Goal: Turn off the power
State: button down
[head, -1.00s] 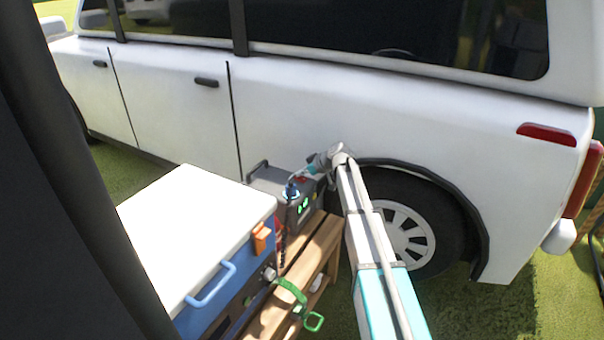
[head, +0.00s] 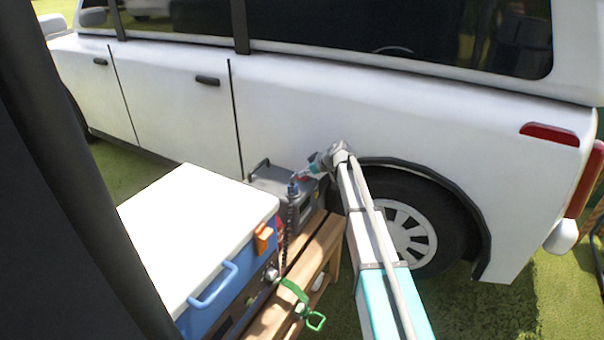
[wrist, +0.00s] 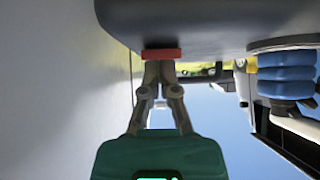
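The grey power box (head: 268,181) with a carry handle stands on the wooden bench beside the white vehicle. No green lights show on its front in the head view. My gripper (head: 301,179) is at the box's top right edge, partly hard to make out there. In the wrist view, my gripper (wrist: 160,64) has its two fingers together, and the tips meet a red switch (wrist: 162,54) on the grey box (wrist: 200,22). Whether they press it or only touch it, I cannot tell. A blue plug (head: 293,190) is on the box's front; it also shows in the wrist view (wrist: 286,75).
A blue cooler with a white lid (head: 197,232) stands left of the box on the bench (head: 315,258). Grass lies open at right.

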aim_at(308, 177)
jog(key=shift+s+d+f, duration=0.1)
jog(key=shift+s+d, duration=0.3)
jog(key=shift+d, duration=0.2)
jog(key=shift+r, duration=0.25)
notch_tip(308, 177, up, 4)
jog(key=p, duration=0.4)
jog(key=shift+s+d+f, duration=0.1)
jog(key=shift+d, duration=0.05)
jog(key=p+v, duration=0.6)
jog(key=v, duration=0.4)
jog(key=shift+d+f, duration=0.25)
jog(key=shift+f, duration=0.1)
jog(key=shift+s, duration=0.1)
